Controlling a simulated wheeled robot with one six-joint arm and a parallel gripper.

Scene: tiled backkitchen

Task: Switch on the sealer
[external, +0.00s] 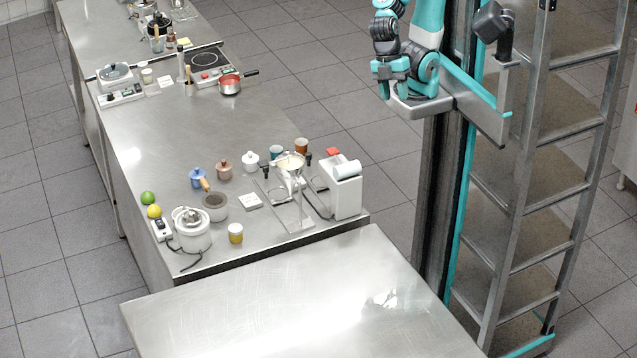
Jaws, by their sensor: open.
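A white upright machine (346,196) stands at the right end of the steel counter (150,130). It has a red part (333,152) and a white roll-like part on top, and a dark cord beside it. It may be the sealer, but no label is readable and I cannot make out its switch. My gripper (388,82) is at the upper right, folded close to my column, high and well apart from the machine. Its jaws are small in this view; it is open and nothing shows between them.
A clear stand with a funnel (290,170) stands left of the machine. Small jars, a mortar (215,206) and a white lidded pot (190,230) crowd the counter. A bare steel table (290,300) is in front. A ladder (540,180) stands right of my column.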

